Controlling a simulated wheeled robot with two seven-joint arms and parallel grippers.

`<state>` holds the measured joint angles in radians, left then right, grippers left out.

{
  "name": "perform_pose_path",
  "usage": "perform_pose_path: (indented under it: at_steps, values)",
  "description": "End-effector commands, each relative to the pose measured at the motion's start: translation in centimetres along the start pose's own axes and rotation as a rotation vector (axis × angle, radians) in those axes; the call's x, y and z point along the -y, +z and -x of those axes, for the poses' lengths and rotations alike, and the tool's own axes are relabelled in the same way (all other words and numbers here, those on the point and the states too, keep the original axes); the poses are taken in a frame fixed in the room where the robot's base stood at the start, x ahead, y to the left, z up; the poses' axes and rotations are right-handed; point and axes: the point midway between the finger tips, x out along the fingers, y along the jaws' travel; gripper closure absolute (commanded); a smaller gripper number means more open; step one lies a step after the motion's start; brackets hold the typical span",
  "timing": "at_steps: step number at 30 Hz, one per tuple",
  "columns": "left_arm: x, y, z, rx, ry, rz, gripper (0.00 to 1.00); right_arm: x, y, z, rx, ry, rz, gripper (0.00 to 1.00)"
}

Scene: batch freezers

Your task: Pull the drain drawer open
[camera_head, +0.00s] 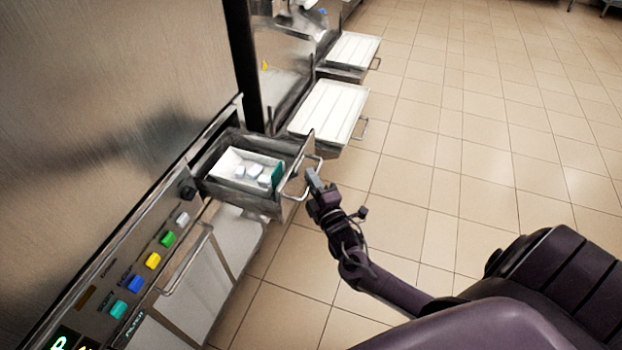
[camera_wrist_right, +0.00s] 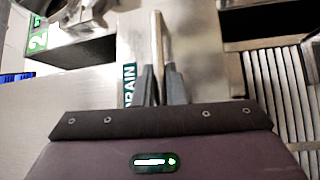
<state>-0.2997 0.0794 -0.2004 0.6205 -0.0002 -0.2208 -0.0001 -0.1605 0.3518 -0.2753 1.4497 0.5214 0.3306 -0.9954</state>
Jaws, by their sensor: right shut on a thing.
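The drain drawer (camera_head: 240,196) is a metal drawer in the machine front, and it stands out from the front. Inside it is a white tray (camera_head: 232,164) with small white pieces and a green item. Its bar handle (camera_head: 301,182) faces right, and the handle also shows in the right wrist view (camera_wrist_right: 157,45). My right gripper (camera_head: 312,178) is shut on the handle; in the right wrist view its fingers (camera_wrist_right: 160,85) close around the bar, beside a label reading "DRAIN" (camera_wrist_right: 129,85). My left gripper is not in view.
A control panel with several coloured buttons (camera_head: 153,260) and a second handle (camera_head: 188,262) lie at the lower left. Two more pulled-out drawers with white ribbed tops (camera_head: 330,108) (camera_head: 353,50) stand farther back. Open tiled floor (camera_head: 450,150) lies to the right.

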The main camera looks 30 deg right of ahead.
Motion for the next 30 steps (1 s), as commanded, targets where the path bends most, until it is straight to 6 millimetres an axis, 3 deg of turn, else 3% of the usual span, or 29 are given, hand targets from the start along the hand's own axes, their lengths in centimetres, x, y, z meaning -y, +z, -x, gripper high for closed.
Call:
perform_pose_path:
  at_steps: [1,5,14,30]
  values:
    - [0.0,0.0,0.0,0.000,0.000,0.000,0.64,0.2,-0.1,0.1,-0.001,-0.005,0.000,0.85]
    - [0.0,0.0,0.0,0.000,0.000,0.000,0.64,0.2,-0.1,0.1,-0.001,-0.004,0.000,0.68]
    - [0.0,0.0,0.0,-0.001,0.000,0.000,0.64,0.1,-0.1,0.2,-0.001,-0.002,0.000,0.68]
    - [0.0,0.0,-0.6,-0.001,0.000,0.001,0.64,0.2,-0.1,7.5,-0.002,-0.004,0.000,0.68]
